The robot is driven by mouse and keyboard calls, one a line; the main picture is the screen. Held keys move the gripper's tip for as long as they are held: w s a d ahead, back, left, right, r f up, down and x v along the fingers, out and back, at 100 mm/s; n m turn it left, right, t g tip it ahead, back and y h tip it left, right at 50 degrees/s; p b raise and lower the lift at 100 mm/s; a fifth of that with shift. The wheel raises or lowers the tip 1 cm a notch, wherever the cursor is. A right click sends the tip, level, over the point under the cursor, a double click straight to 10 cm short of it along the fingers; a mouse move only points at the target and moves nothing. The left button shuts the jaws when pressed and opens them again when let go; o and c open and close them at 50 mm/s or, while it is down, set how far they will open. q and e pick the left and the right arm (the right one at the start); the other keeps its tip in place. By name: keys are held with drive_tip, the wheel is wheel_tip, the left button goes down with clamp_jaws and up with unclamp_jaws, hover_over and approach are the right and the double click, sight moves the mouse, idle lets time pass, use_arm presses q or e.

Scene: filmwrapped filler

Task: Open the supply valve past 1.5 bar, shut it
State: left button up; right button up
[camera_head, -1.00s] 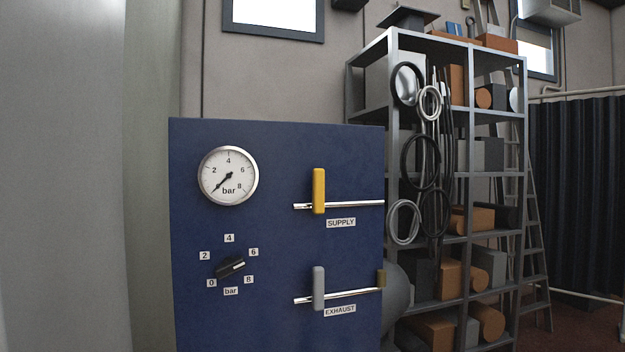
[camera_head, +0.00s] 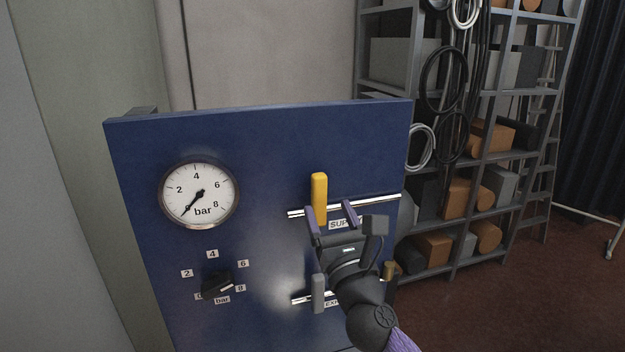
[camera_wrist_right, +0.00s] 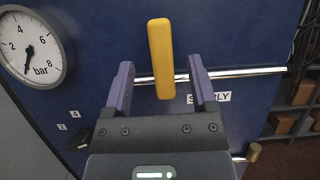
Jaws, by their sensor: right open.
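The yellow supply lever (camera_head: 319,199) stands upright across its silver pipe on the blue panel (camera_head: 265,140). It also shows in the right wrist view (camera_wrist_right: 161,58), upright between the two fingers of my right gripper (camera_wrist_right: 161,85). My right gripper (camera_head: 331,216) is open just in front of the lever; I cannot tell whether a finger touches it. The round gauge (camera_head: 199,194) has its needle pointing to the lower left, near zero. The SUPPLY label (camera_head: 340,223) is partly hidden by the gripper. My left gripper is not in view.
The grey exhaust lever (camera_head: 318,293) stands upright below, with its label partly hidden by my right arm. A black bar selector knob (camera_head: 216,284) sits below the gauge. A grey shelf rack (camera_head: 478,162) with boxes and hanging hoses stands behind the panel on the right.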

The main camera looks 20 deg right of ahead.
sight(321, 193)
drive_tip(key=x, duration=0.6)
drive_tip(key=shift+w+f, duration=0.15)
drive_tip(key=shift+w, duration=0.05)
clamp_jaws()
idle(1.0)
